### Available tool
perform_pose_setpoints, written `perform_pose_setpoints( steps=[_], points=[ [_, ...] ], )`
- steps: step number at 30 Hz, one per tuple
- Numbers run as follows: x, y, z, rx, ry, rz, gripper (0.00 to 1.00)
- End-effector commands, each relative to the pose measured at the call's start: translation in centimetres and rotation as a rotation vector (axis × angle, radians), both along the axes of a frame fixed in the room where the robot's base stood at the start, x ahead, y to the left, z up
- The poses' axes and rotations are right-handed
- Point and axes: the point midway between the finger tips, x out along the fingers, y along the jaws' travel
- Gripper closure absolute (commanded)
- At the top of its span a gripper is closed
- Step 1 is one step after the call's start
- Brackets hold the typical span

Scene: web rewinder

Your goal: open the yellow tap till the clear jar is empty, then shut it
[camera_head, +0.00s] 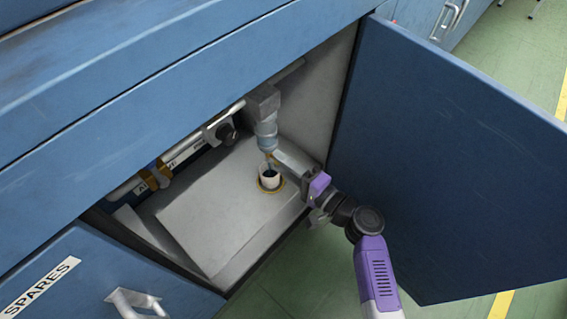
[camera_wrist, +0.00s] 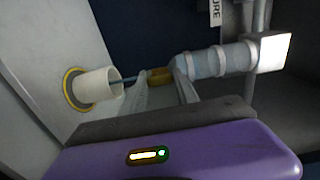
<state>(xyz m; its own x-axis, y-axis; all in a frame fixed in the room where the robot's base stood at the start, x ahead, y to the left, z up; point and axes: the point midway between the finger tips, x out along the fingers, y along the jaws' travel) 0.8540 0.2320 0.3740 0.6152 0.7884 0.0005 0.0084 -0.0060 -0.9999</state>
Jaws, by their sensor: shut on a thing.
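The clear jar (camera_head: 266,130) hangs under a grey block inside the open cabinet. It has a bluish tint, and its liquid level is hard to tell. In the wrist view the jar (camera_wrist: 212,62) lies sideways, with the yellow tap (camera_wrist: 159,75) at its lower end. My gripper (camera_wrist: 160,86) is shut on the yellow tap; in the head view my gripper (camera_head: 277,157) reaches in from the right and partly hides it. A thin bluish line runs from the tap to the white cup (camera_wrist: 98,87). The cup (camera_head: 269,182) stands below, with dark contents.
The blue cabinet door (camera_head: 440,150) stands open close to my arm on the right. A pipe with brass fittings (camera_head: 160,172) and a black knob (camera_head: 225,131) runs along the back. The cabinet floor (camera_head: 205,215) left of the cup is clear. A SPARES drawer (camera_head: 90,285) is at lower left.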

Motion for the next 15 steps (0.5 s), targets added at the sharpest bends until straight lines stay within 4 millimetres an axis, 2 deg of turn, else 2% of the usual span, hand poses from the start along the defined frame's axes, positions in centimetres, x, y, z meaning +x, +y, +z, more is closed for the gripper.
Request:
perform_pose_setpoints(
  steps=[11,12,15],
  points=[
    [-0.12,-0.07,-0.20,-0.005,-0.002,0.000,1.00],
    [-0.12,-0.07,-0.20,-0.005,-0.002,0.000,0.60],
    [-0.10,-0.06,-0.17,-0.005,-0.002,0.000,0.42]
  ],
)
